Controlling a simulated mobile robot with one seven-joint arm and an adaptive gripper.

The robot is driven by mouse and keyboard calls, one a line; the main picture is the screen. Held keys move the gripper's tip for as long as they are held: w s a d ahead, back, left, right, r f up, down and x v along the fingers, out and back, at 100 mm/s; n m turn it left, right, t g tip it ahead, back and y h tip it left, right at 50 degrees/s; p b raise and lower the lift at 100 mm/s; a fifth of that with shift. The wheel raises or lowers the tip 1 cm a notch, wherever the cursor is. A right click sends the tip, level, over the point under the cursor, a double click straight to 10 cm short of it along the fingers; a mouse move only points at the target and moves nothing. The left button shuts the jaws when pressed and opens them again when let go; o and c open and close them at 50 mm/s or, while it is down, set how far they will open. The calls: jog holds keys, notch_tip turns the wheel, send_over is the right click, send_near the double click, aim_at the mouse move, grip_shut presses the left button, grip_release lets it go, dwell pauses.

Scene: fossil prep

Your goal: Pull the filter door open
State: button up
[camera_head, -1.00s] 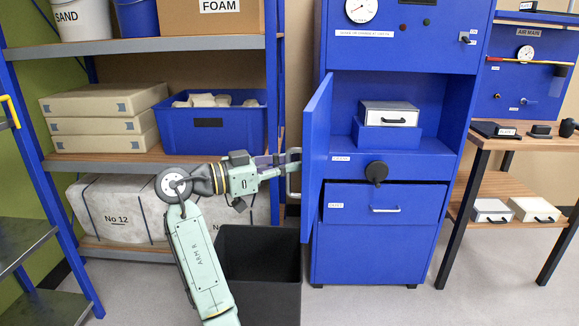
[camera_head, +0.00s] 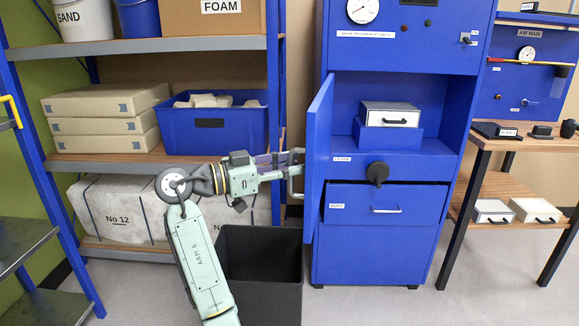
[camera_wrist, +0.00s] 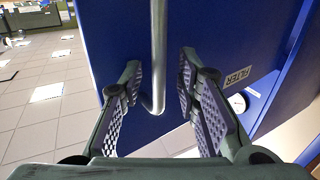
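The blue filter door (camera_head: 318,150) stands swung out at the left side of the blue cabinet, and the bay behind it is open to view. Its metal handle (camera_head: 297,182) is on the door's left face. My gripper (camera_head: 290,165) is at this handle. In the wrist view, the upright bar of the handle (camera_wrist: 158,45) passes between the two fingers of my gripper (camera_wrist: 159,85). The fingers are apart, with a visible gap on each side of the bar. The door (camera_wrist: 215,30) fills the view beyond and carries a "FILTER" label.
Inside the cabinet (camera_head: 400,240) a white box (camera_head: 390,114) sits on a blue block. A black knob (camera_head: 377,173) and a drawer (camera_head: 386,208) are below. A dark open bin (camera_head: 260,300) stands under my arm. A shelf (camera_head: 165,45) is at left, a wooden bench (camera_head: 530,145) at right.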

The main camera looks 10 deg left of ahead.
jog(key=v, duration=1.2)
